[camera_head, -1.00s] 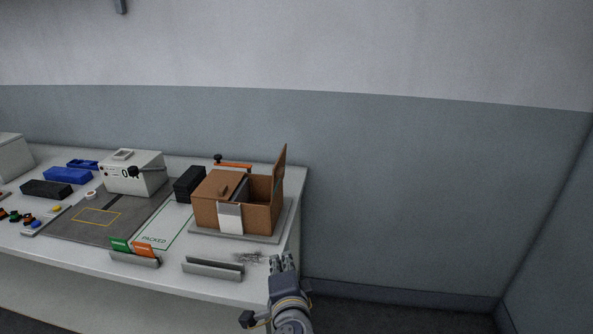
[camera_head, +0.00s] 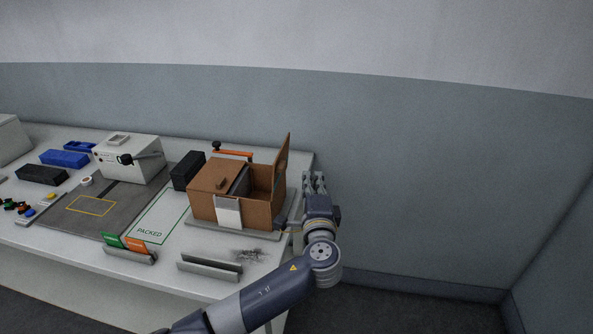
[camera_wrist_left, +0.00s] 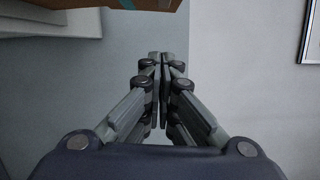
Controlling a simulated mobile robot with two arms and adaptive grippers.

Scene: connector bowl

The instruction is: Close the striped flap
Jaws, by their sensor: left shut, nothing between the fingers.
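The cardboard box (camera_head: 235,197) stands on a grey plate at the right end of the table. Its right flap (camera_head: 282,158) stands up, tilted slightly outward, and the box is open beside it. No stripes can be made out on this flap in the head view. The left top panel (camera_head: 212,177) lies flat. My left gripper (camera_head: 314,177) is shut and empty, just right of the box and outside the raised flap, pointing toward the back wall. In the left wrist view its fingers (camera_wrist_left: 160,62) meet, with a cardboard edge (camera_wrist_left: 90,4) bearing a teal mark at the top.
A black block (camera_head: 187,170) and an orange-handled tool (camera_head: 232,152) stand beside and behind the box. A grey metal holder (camera_head: 210,266) lies in front. The space right of the table is clear up to the wall.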

